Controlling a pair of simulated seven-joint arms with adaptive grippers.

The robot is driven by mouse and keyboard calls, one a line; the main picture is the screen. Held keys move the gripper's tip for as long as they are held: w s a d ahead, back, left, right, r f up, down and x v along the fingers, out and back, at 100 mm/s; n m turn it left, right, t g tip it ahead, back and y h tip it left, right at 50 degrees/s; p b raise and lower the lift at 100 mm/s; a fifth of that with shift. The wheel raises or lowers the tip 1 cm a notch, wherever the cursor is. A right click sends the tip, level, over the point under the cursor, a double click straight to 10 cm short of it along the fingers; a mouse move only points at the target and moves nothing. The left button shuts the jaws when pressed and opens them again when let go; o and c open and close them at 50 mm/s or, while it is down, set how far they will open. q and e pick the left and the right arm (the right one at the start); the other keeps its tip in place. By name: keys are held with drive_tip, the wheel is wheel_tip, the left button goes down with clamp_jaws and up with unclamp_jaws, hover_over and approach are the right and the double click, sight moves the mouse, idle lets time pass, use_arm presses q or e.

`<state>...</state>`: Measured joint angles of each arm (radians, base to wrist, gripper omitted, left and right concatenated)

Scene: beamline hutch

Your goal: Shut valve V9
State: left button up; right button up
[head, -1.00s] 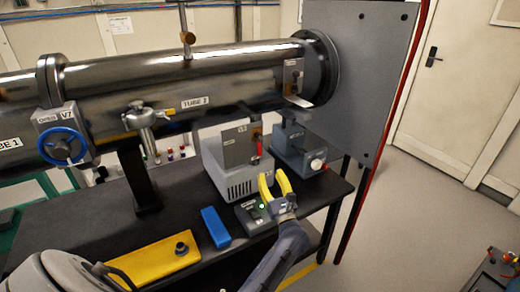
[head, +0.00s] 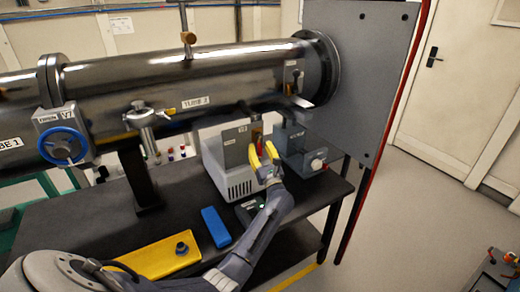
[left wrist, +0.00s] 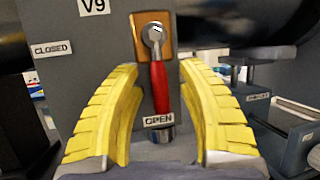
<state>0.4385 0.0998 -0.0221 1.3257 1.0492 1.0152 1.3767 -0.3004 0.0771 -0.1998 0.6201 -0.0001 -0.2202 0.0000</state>
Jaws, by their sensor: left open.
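Valve V9 is a grey panel (left wrist: 80,100) with a lever on a brass-coloured plate; the panel shows in the head view (head: 236,150) on a pale box under the tube. The lever's red handle (left wrist: 160,88) hangs straight down, its end by the OPEN label (left wrist: 158,121). The CLOSED label (left wrist: 52,48) is to the left of the pivot. My left gripper (head: 262,150) is open at the panel's front; in the left wrist view its yellow fingers stand on either side of the handle, with gaps. My right gripper is not in view.
The long steel tube (head: 180,80) runs above the bench. Valve V7's blue wheel (head: 64,146) is at left. A grey device (head: 302,150) stands close right of V9. A blue block (head: 216,226) and a yellow plate (head: 160,256) lie on the black bench.

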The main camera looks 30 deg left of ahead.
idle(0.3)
use_arm(q)
clamp_jaws()
idle(0.3)
